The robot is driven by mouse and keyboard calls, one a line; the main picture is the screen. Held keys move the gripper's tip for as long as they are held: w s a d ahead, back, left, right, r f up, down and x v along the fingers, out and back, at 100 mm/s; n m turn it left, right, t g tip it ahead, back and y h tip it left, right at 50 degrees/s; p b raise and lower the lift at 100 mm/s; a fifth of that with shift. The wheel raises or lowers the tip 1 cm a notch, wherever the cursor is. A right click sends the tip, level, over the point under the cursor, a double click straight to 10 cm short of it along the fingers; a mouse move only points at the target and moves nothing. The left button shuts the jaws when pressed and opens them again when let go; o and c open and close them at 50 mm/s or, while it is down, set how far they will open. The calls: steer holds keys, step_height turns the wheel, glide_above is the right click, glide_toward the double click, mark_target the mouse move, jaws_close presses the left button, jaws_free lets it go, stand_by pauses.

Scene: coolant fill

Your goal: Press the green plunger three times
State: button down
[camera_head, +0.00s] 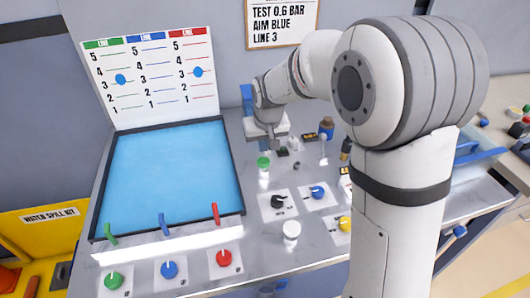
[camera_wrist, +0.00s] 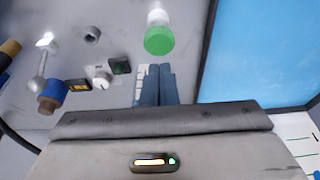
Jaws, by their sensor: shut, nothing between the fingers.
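The green plunger (camera_head: 263,162) has a green cap on a white body and stands upright on the steel bench, right of the blue panel. In the wrist view its green cap (camera_wrist: 159,41) is just past my fingertips. My gripper (camera_wrist: 158,68) is shut and empty, with its two blue-grey fingers together. A gap shows between the fingertips and the cap in that view. In the head view my wrist and gripper body are above and behind the plunger, and the fingertips are hard to make out. I cannot tell their exact height above the cap.
The blue panel (camera_head: 170,172) has a dark raised frame. A black knob (camera_head: 278,202), a blue knob (camera_head: 317,192) and a white cap (camera_head: 291,230) are nearby. A silver lever (camera_wrist: 38,82) and a small dark green switch (camera_wrist: 120,66) are close to my gripper.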

mark_target(264, 162)
steer(key=shift+f, duration=1.85)
step_height(264, 162, down, 3)
steer(key=shift+s+b, duration=0.1)
steer(key=shift+b, duration=1)
steer(key=shift+r, duration=0.1)
steer(key=shift+r+p, duration=0.3)
steer(key=shift+p, duration=0.05)
steer(key=w+a+p+v, duration=0.1)
steer(key=v, duration=1.2)
steer(key=shift+d+r, duration=0.4)
steer(key=shift+d, duration=0.05)
